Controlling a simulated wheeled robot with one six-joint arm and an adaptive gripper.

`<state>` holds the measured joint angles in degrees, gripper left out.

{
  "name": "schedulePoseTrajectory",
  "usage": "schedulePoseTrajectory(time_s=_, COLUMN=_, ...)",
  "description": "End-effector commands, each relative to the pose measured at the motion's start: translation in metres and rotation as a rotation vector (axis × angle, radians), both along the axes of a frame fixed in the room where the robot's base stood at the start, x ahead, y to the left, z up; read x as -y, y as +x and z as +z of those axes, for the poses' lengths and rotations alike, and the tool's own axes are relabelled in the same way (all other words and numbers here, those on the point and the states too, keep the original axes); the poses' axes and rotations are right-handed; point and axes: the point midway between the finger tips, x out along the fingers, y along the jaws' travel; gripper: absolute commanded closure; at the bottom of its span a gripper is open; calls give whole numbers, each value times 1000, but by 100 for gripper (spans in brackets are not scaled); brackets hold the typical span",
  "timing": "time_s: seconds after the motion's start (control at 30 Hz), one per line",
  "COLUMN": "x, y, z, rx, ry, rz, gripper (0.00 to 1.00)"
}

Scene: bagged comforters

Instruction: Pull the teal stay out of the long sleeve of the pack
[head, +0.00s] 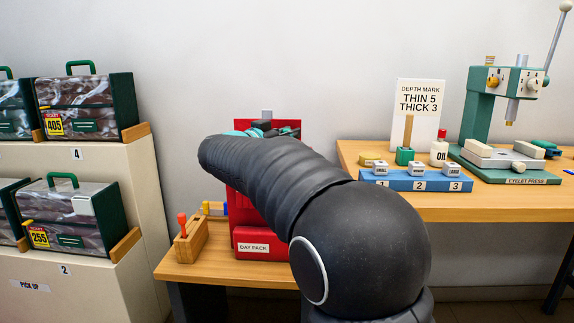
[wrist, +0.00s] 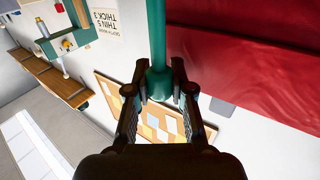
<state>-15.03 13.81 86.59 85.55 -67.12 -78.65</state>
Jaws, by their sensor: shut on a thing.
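The red pack (head: 262,243), labelled DAY PACK, stands on the low wooden bench, largely hidden behind my arm in the head view. In the wrist view its red fabric (wrist: 245,50) fills the upper right. The teal stay (wrist: 157,35) runs from the top edge of the wrist view down to a wider end between my fingers. My gripper (wrist: 160,88) is shut on that end. The stay's far end is out of frame, and the long sleeve cannot be made out, so I cannot tell how much stay is inside it.
The low bench (head: 180,268) holds a wooden block with an orange-handled tool (head: 188,240). A higher table (head: 400,207) at right carries a blue numbered rack (head: 405,181), an oil bottle (head: 439,150) and an eyelet press (head: 500,160). Cases (head: 85,105) sit on shelves at left.

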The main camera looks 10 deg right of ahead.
Motion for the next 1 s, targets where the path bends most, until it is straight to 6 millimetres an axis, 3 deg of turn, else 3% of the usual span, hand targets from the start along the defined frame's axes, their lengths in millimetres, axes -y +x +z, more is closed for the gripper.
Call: schedulePoseTrajectory(time_s=1.0, x=0, y=0, z=21, rx=1, ry=-1, rz=0, gripper=100)
